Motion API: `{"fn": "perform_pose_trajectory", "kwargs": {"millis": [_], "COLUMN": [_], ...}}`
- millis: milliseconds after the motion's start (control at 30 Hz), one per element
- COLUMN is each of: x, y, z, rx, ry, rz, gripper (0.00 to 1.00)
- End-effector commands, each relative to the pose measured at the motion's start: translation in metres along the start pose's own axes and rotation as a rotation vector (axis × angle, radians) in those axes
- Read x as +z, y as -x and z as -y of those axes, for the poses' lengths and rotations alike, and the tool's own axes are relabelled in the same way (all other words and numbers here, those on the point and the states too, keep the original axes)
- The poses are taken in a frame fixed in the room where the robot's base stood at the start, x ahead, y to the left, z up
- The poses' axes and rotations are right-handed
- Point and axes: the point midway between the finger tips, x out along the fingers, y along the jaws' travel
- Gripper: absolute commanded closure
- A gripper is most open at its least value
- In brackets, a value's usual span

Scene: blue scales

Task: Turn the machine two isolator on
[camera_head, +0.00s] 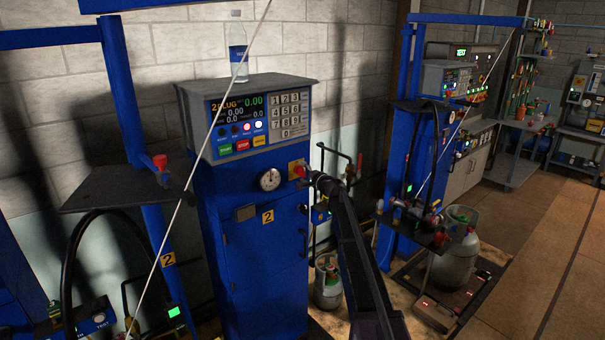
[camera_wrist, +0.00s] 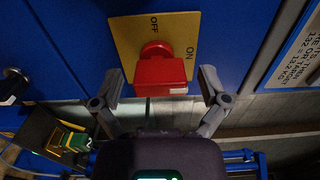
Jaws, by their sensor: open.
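The machine two isolator is a red rotary knob (camera_wrist: 160,72) on a yellow plate (camera_wrist: 180,28). The plate reads OFF at the top and ON at the right. The knob's block-shaped end points down in the wrist view, toward neither word exactly. In the head view the red knob (camera_head: 299,171) is on the front of the blue cabinet marked 2 (camera_head: 245,240), right of a round gauge. My gripper (camera_wrist: 160,84) is open, with one finger on each side of the knob's lower end and visible gaps. In the head view my gripper (camera_head: 313,178) is at the knob, partly covering it.
Above are a lit display (camera_head: 238,108) and keypad (camera_head: 290,113), with a water bottle (camera_head: 237,48) on top. A dark shelf (camera_head: 110,192) with a red-handled valve stands left. A gas cylinder (camera_head: 328,285) stands behind my arm. Another blue scale (camera_head: 400,170) stands right.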

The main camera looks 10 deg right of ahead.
Motion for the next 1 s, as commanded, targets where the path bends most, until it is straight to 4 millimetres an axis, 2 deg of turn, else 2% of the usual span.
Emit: {"fn": "perform_pose_trajectory", "kwargs": {"millis": [267,800,1000], "x": [0.001,0.001,0.001], "y": [0.019,0.1,0.116], "z": [0.0,0.0,0.0], "rx": [0.0,0.0,0.0], "ry": [0.0,0.0,-0.001], "rz": [0.0,-0.002,0.0], "gripper": [0.06,0.06,0.06]}}
